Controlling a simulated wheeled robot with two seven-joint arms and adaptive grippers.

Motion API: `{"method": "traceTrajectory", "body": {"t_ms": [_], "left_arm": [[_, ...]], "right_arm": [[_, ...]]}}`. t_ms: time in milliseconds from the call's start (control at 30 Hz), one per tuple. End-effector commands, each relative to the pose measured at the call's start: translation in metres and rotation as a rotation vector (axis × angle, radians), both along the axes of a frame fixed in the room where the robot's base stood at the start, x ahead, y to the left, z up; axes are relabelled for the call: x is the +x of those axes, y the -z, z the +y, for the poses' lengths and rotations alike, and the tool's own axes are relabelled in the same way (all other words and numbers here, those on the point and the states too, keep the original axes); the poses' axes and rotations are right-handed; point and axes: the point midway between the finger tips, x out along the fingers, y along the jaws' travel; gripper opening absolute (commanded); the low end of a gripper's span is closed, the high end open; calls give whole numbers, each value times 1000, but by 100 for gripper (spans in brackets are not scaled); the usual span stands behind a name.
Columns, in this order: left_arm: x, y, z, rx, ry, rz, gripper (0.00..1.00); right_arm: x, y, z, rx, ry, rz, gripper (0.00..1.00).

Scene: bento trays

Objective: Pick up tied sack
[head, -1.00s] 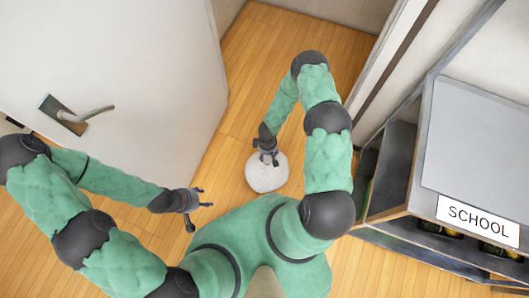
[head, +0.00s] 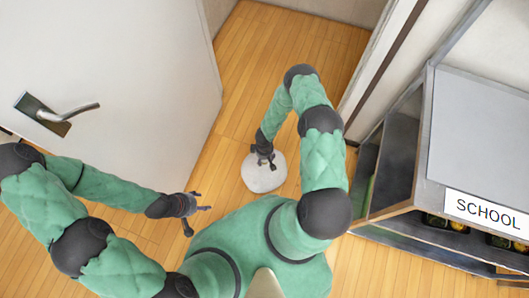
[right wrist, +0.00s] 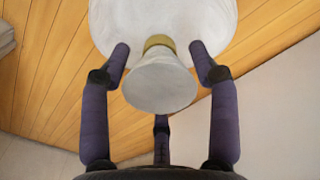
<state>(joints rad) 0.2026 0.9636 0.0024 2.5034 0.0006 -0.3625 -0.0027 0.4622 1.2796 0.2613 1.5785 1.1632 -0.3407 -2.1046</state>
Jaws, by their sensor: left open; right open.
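The tied sack (head: 265,178) is a round white bag on the wooden floor in front of me. In the right wrist view the sack (right wrist: 217,30) shows a yellowish tie (right wrist: 159,41) around its neck and a flared white top (right wrist: 160,82) pointing toward the camera. My right gripper (head: 265,160) is just over the sack. Its fingers (right wrist: 160,75) are open and stand around the flared top, without a visible grip on it. My left gripper (head: 204,204) is open and empty, out to the left of the sack.
A white door (head: 140,60) with a metal handle (head: 58,112) stands at the left. A grey shelf unit with a SCHOOL sign (head: 487,213) stands at the right, with dark items on a lower shelf. The wooden floor (head: 270,50) beyond the sack is clear.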

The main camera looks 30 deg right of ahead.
Motion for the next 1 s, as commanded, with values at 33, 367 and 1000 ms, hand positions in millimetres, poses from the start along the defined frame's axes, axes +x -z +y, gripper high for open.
{"method": "traceTrajectory", "body": {"t_ms": [33, 367, 1000], "left_arm": [[0, 8, 0, 0, 0, 0, 57], [0, 10, 0, 0, 0, 0, 57], [0, 6, 0, 0, 0, 0, 57]], "right_arm": [[-1, 12, 0, 0, 0, 1, 61], [0, 20, 0, 0, 0, 0, 61], [1, 13, 0, 0, 0, -1, 0]]}}
